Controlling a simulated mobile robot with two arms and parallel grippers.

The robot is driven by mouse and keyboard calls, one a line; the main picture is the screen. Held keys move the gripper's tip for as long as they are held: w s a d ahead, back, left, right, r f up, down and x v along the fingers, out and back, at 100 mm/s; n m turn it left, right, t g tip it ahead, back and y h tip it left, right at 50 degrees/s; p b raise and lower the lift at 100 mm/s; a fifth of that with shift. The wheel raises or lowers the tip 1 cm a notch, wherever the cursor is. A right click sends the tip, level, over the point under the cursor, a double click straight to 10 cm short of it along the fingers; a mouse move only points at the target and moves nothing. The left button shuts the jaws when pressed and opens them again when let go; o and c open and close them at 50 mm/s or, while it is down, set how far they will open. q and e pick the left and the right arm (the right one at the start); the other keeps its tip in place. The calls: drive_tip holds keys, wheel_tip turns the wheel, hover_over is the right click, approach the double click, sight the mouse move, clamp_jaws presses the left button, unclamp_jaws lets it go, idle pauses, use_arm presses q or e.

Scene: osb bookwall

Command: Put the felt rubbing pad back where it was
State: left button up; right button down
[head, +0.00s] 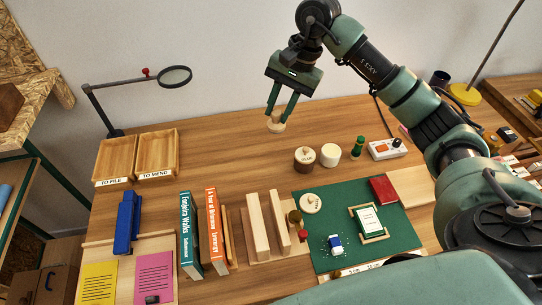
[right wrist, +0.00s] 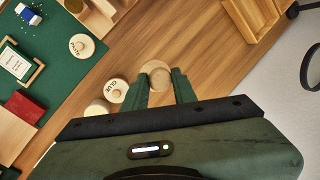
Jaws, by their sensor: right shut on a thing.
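My right gripper (head: 275,115) is shut on a pale, round, wood-coloured piece (head: 276,125), which I take to be the felt rubbing pad. It is at the fingertips, over the back of the desk; I cannot tell whether it touches the wood. In the right wrist view the pad (right wrist: 157,72) shows as a round disc between and just beyond the fingertips (right wrist: 160,88). Its underside is hidden. My left gripper is not in view.
A brown jar (head: 304,160) and a white jar (head: 330,155) stand right of the pad. Wooden trays (head: 157,152) stand at left. The desk between trays and jars is clear.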

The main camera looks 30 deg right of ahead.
wheel_tip(320, 180, down, 18)
drive_tip(key=p, duration=0.3)
drive_tip(key=shift+s+r, duration=0.15)
drive_tip(key=shift+r, duration=0.05)
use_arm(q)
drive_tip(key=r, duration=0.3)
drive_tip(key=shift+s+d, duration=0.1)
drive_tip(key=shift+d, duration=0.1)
use_arm(e)
drive_tip(key=shift+f, duration=0.1)
drive_tip(key=shift+f+b, duration=0.1)
drive_tip(key=shift+b, duration=0.2)
drive_tip(key=c, duration=1.1)
unclamp_jaws()
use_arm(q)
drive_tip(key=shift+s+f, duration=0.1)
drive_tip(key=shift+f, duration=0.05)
